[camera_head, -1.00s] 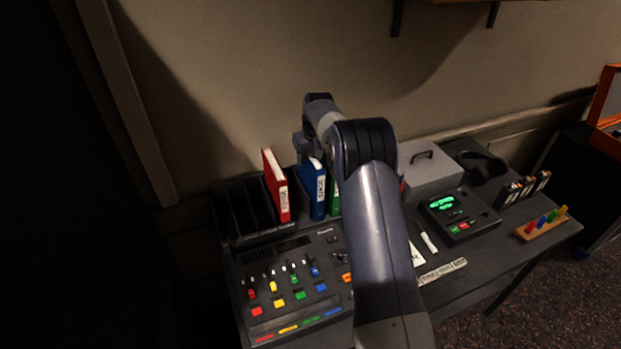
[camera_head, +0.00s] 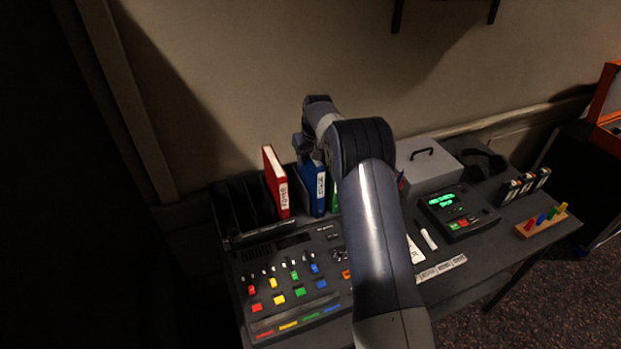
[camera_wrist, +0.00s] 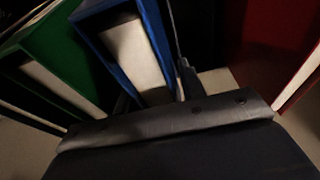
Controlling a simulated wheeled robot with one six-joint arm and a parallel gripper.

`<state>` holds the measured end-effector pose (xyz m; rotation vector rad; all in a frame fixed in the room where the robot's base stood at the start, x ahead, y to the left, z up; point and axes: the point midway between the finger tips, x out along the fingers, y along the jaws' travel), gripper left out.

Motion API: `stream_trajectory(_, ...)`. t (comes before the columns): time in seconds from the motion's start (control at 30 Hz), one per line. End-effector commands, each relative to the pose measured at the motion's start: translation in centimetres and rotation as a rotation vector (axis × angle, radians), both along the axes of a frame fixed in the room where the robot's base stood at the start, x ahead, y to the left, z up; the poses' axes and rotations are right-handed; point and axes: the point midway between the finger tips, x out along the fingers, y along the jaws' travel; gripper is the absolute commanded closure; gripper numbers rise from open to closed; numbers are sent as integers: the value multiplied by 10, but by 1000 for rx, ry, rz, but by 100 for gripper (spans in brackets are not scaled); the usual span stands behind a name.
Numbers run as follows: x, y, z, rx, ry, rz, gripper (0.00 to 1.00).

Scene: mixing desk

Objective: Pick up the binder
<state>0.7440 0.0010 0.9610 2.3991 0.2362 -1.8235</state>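A blue binder (camera_head: 315,190) stands upright in the desk rack, with a labelled spine. A red binder (camera_head: 277,183) stands to its left and a green binder (camera_head: 335,197) to its right, mostly hidden by my arm. My gripper (camera_wrist: 156,90) is at the top of the blue binder. In the wrist view the blue binder (camera_wrist: 108,38) lies between my two fingers, its pale pages showing. Whether the fingers press on it cannot be made out. The green binder (camera_wrist: 60,45) is left of them and the red binder (camera_wrist: 275,40) right.
The black rack (camera_head: 232,213) has empty slots at left. A mixing console (camera_head: 290,280) lies in front. A grey box (camera_head: 430,170), headphones (camera_head: 483,163) and a device with a green display (camera_head: 458,212) stand to the right. The wall is close behind.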

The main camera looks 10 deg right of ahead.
Motion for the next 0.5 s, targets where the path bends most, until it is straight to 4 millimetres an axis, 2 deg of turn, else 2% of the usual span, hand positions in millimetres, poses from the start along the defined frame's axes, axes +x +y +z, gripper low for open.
stream_trajectory(0.17,0,0,0,0,0,0,63)
stream_trajectory(0.5,0,0,0,0,0,0,90)
